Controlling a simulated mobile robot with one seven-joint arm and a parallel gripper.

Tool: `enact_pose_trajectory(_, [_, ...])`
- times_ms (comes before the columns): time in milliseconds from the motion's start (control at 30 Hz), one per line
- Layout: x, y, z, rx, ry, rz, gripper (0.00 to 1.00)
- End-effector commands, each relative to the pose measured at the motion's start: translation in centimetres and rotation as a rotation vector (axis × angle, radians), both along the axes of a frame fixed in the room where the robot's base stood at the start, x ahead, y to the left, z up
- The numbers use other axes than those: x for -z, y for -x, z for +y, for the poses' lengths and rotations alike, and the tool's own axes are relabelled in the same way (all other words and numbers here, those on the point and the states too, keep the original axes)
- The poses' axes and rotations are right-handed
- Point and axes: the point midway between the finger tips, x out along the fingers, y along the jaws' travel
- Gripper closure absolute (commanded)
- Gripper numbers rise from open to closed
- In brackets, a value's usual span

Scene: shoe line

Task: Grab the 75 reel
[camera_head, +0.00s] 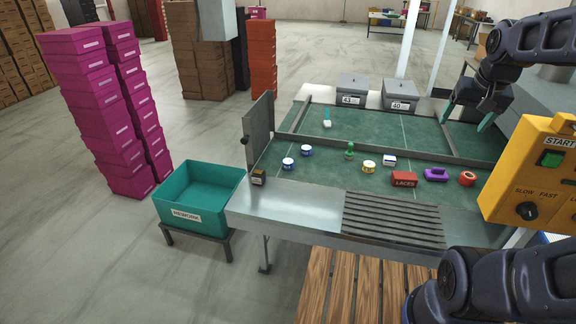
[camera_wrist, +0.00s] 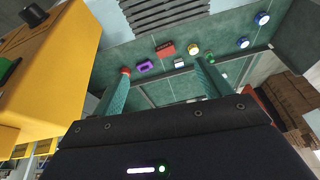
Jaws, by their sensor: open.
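Several small reels sit on the green belt; I cannot read any number on them, so I cannot tell which is the 75 reel. Two are blue and white, a front one (camera_head: 287,163) and a back one (camera_head: 306,151); a yellow and white reel (camera_head: 368,166) is right of them. These also show in the wrist view, the yellow one (camera_wrist: 193,48) near the middle, the blue ones at upper right. A red roll (camera_head: 467,179) lies at the right. My gripper (camera_head: 467,116) is open and empty above the belt's right part; its teal fingers show in the wrist view (camera_wrist: 160,70).
A red LACES box (camera_head: 404,179), a purple item (camera_head: 435,175), a small white-blue box (camera_head: 389,160) and a green piece (camera_head: 349,151) stand near the reels. A yellow control box (camera_head: 535,180) is at right. A teal REWORK bin (camera_head: 200,190) stands left.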

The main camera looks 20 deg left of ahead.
Motion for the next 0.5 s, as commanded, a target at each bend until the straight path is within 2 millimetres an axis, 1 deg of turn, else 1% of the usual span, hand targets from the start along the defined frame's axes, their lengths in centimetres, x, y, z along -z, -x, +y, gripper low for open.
enact_pose_trajectory(33, [-0.2, -1.5, 0.7, 0.004, -0.008, 0.013, 0.23])
enact_pose_trajectory(267, [-0.9, -7.5, 3.9, 0.045, -0.043, 0.056, 0.23])
enact_pose_trajectory(500, [-0.4, -13.7, 8.2, 0.093, -0.071, 0.101, 0.23])
